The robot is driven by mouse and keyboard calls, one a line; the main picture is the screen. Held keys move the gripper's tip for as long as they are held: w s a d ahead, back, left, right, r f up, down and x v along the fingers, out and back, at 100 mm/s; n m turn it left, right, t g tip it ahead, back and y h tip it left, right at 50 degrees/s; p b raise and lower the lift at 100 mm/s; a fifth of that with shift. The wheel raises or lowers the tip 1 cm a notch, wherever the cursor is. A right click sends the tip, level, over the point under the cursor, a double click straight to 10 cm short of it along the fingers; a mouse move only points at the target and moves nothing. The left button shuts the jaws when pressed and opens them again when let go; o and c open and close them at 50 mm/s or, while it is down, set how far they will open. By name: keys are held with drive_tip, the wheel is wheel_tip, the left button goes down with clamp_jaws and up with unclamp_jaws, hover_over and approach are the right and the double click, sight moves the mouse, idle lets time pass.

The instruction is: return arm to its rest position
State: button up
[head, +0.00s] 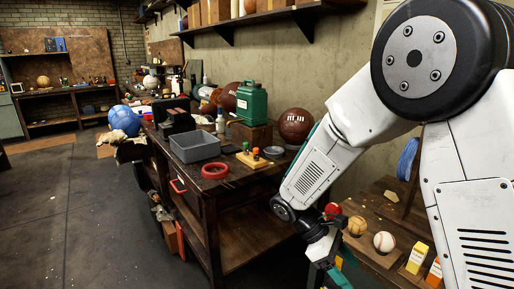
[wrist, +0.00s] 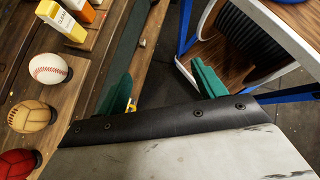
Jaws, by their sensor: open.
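My white arm (head: 316,160) reaches down from the upper right in the head view, bent at the elbow. My gripper (head: 335,268) hangs low beside the right-hand wooden bench (head: 375,205), partly cut off by the frame bottom. In the wrist view the two green fingers of my gripper (wrist: 162,88) stand wide apart with nothing between them. The bench edge lies behind the left finger; whether they touch I cannot tell.
On the right bench sit a baseball (head: 384,241), a tan ball (head: 357,225), a red ball (wrist: 18,163) and yellow (head: 417,257) and orange cartons (wrist: 85,10). A workbench (head: 235,185) holds a grey bin (head: 195,146) and a red ring (head: 215,170). Floor (head: 70,215) at left is clear.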

drive_tip(key=s+d+r+m+t+y, duration=0.2)
drive_tip(key=s+r+m, duration=0.4)
drive_tip(key=s+r, duration=0.3)
drive_tip(key=s+d+r+m+t+y, duration=0.3)
drive_tip(key=s+r+m+y, duration=0.3)
drive_tip(key=s+r, duration=0.3)
drive_tip(key=shift+s+d+m+t, duration=0.15)
drive_tip(key=shift+s+m+t, duration=0.15)
drive_tip(key=shift+s+t, duration=0.45)
drive_tip(key=shift+w, duration=0.15)
drive_tip(key=shift+c, duration=0.3)
